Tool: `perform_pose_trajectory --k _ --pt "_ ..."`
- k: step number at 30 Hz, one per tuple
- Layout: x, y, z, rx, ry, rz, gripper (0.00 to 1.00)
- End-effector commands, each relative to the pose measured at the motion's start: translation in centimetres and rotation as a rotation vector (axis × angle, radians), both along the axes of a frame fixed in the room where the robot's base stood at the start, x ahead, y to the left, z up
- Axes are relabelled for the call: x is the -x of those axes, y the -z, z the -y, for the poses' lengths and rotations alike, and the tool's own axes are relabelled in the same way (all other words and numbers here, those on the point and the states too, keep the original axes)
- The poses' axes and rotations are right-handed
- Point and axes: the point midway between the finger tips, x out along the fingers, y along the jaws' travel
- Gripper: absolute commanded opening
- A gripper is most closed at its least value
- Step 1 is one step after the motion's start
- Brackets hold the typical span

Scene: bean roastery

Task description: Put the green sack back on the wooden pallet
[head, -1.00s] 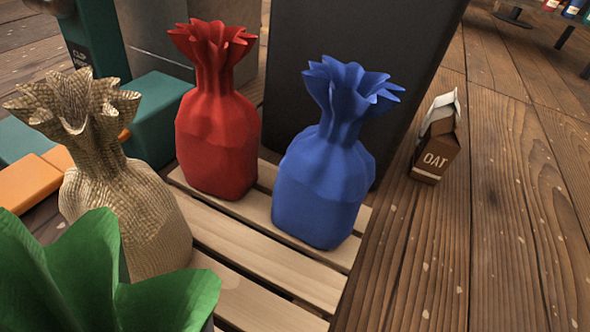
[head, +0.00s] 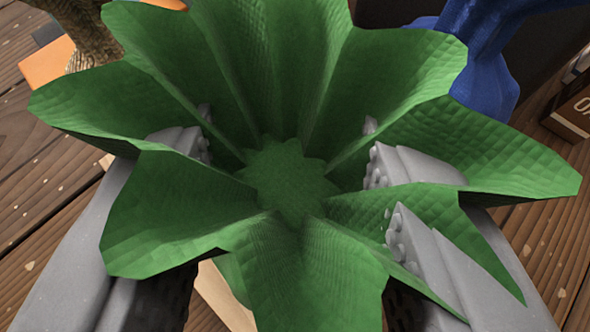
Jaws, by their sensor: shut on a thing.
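The green sack (head: 290,185) fills most of the view, seen from above into its flared, ruffled neck. My gripper (head: 285,165) is shut on the green sack's neck, with grey fingers at its left and right. The sack's body is hidden under the ruffle. A pale slat of the wooden pallet (head: 222,298) shows below the ruffle at the bottom. The rest of the pallet is mostly hidden, so I cannot tell whether the sack touches it.
A blue sack (head: 488,75) stands behind at the upper right. A burlap sack (head: 92,35) is at the upper left beside an orange block (head: 48,65). A brown carton (head: 575,112) is at the right edge. Wooden floor (head: 40,190) is bare at the left.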

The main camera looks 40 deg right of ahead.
Motion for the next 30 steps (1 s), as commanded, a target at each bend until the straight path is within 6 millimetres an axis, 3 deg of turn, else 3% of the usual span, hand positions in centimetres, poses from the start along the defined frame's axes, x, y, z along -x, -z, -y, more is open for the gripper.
perform_pose_trajectory --k 11,12,14,24,30 --pt "-0.1 0.6 0.0 0.001 -0.001 0.003 0.0" --pt "-0.1 0.7 0.0 0.001 0.0 0.002 0.37" --pt "-0.1 0.7 0.0 0.001 0.0 0.001 0.53" --pt "-0.1 0.6 0.0 0.0 -0.001 0.001 0.53" --pt "1.2 -0.2 -1.2 -0.001 -0.002 -0.003 0.53"
